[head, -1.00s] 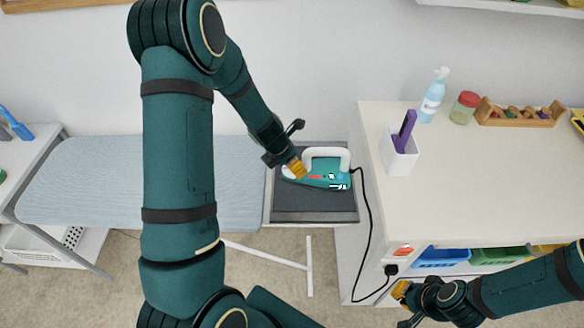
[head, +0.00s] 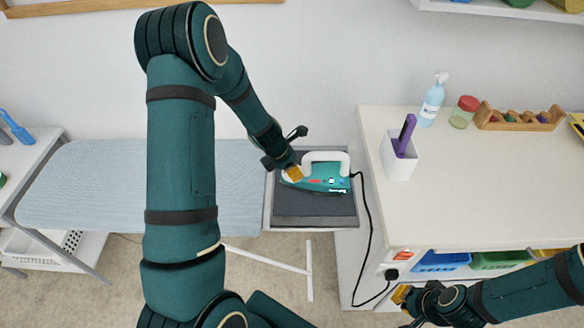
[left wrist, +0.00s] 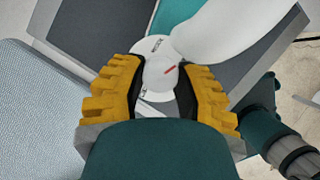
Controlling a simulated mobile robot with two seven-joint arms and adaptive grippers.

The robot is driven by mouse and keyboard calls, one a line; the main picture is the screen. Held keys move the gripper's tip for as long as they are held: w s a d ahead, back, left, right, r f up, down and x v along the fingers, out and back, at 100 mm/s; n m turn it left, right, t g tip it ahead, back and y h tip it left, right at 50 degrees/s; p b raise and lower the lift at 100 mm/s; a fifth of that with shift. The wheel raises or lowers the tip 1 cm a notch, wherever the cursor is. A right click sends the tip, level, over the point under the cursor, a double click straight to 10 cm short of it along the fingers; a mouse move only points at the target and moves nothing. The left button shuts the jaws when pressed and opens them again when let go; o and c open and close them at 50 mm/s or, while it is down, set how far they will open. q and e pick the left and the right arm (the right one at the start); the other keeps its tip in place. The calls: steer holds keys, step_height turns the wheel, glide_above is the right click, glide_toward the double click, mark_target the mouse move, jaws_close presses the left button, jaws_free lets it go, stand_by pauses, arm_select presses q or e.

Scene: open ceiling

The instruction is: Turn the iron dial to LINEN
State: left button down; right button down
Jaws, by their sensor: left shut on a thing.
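The teal iron (head: 322,180) with a white handle lies on the dark rest plate (head: 312,207) at the right end of the ironing board. The white dial (left wrist: 158,72) with a red pointer line sits at the iron's left end; its printed marks are too small to read surely. My left gripper (head: 291,173) is at that end, and in the left wrist view its yellow fingers (left wrist: 162,92) are closed on both sides of the dial knob. The fingers hide part of the dial's rim. My right gripper (head: 402,304) is low at the right, away from the iron; its jaws are unclear.
The ironing board (head: 140,185) lies left of the iron. A black cord (head: 370,225) runs from the iron to a socket below the white counter (head: 480,190). The counter bears a white holder (head: 400,162), a spray bottle (head: 431,104) and a red-lidded jar (head: 464,113).

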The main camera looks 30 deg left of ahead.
arm_select(q)
steer(key=m, duration=0.2)
steer(key=shift+m+g+h+p, duration=0.3)
steer(key=shift+h, duration=0.1)
steer(key=c, duration=0.6)
jaws_free()
steer(key=shift+a+r, duration=0.1)
steer(key=v, duration=1.1)
steer(key=shift+s+r, duration=0.15)
steer(key=shift+r, duration=0.2)
steer(key=shift+a, duration=0.15)
steer(key=shift+f, duration=0.1)
